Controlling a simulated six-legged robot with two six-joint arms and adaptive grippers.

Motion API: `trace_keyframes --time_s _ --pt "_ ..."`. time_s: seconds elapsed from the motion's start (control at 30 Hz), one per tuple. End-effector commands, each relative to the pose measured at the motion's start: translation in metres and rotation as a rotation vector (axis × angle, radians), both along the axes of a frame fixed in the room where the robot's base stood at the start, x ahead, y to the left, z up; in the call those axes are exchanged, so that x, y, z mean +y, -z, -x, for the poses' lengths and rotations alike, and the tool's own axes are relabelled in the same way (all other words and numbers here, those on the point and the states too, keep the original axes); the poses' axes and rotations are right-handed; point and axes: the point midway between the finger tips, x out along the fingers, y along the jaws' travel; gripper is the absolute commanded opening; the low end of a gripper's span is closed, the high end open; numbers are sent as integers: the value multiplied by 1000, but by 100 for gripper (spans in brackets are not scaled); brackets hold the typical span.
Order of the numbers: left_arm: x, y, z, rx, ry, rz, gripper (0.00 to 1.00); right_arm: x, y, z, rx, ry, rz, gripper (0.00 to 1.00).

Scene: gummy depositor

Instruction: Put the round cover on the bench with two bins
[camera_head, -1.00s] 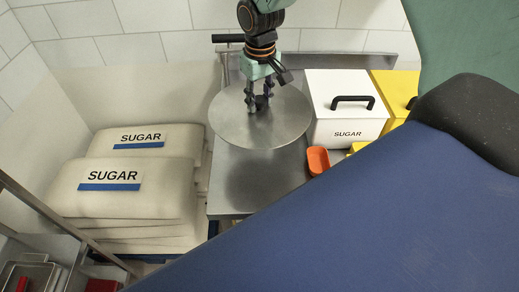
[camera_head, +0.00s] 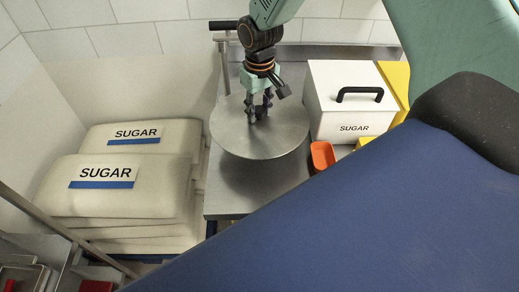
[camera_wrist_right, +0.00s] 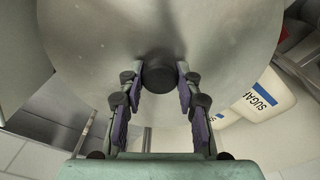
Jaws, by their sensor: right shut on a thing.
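The round cover (camera_head: 232,138) is a flat grey metal disc with a dark knob at its centre. My right gripper (camera_head: 259,117) points down and is shut on that knob. The cover hangs nearly level above the left part of the metal bench (camera_head: 228,204), with its shadow on the bench top below. In the right wrist view, the gripper's fingers (camera_wrist_right: 158,85) sit on both sides of the black knob (camera_wrist_right: 159,76), and the disc (camera_wrist_right: 95,45) fills the upper part. The bench carries a white bin (camera_head: 335,121) marked SUGAR and a yellow bin (camera_head: 396,80). My left gripper is not in view.
A small orange container (camera_head: 322,155) stands on the bench, close to the cover's right edge. Stacked sugar sacks (camera_head: 120,200) lie left of the bench. A metal post with a dark handle (camera_head: 223,60) rises behind the cover. The bench front under the cover is clear.

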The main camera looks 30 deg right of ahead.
Motion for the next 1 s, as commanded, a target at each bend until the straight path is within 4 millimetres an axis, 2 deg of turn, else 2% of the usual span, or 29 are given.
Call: trace_keyframes --time_s 0.2,0.43,0.63,0.77,1.0 --pt "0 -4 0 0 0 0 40 -1 37 0 2 -1 2 0" --pt "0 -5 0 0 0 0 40 -1 58 -1 0 0 1 0" --pt "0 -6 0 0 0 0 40 -1 86 -1 -1 0 2 0" --pt "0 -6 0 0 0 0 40 -1 94 -2 -3 -1 2 0" --pt "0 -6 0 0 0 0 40 -1 94 -2 -3 0 2 0"
